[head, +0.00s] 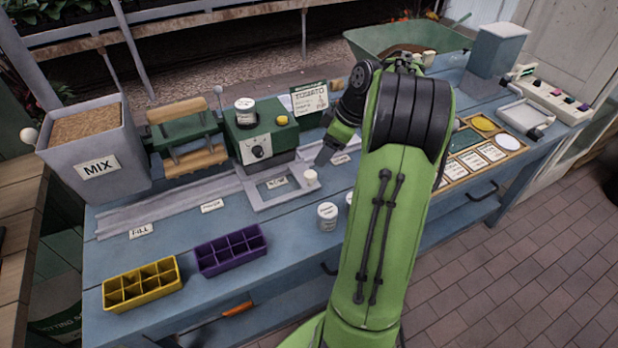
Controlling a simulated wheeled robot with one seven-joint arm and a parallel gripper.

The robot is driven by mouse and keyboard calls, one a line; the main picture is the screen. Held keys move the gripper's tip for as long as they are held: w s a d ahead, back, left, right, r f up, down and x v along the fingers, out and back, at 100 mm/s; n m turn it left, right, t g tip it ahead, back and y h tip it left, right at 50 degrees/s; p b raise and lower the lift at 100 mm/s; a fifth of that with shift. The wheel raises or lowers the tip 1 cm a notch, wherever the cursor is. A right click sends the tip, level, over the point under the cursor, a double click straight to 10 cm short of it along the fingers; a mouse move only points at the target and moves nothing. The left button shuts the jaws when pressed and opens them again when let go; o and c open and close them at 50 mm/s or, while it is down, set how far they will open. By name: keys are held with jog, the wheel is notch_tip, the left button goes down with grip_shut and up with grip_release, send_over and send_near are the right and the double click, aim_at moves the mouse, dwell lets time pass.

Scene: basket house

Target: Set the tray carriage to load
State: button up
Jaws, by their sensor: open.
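The tray carriage (252,199) is a grey open frame on a long grey rail (165,208), below the green machine with a dial. A small pale knob (311,178) stands at its right front corner. A label, too small to read surely, shows inside the frame. Along the rail's front edge are a FILL label (141,231) at the left end and another label (211,206). A further label (339,158) lies right of the carriage, unreadable. My gripper (324,155) hangs just above and right of the knob, apart from it as far as I can tell; its fingers are partly hidden by my arm.
A MIX hopper (97,165) and a green roller press (185,140) stand behind the rail. A yellow tray (142,285), a purple tray (231,250) and a small tin (327,216) are in front. My arm hides the bench's middle right.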

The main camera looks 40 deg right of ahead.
aim_at(310, 173)
jog(key=b+x, duration=0.3)
jog(key=x, duration=0.6)
jog(key=shift+f, duration=0.3)
jog(key=shift+c, duration=0.2)
grip_shut()
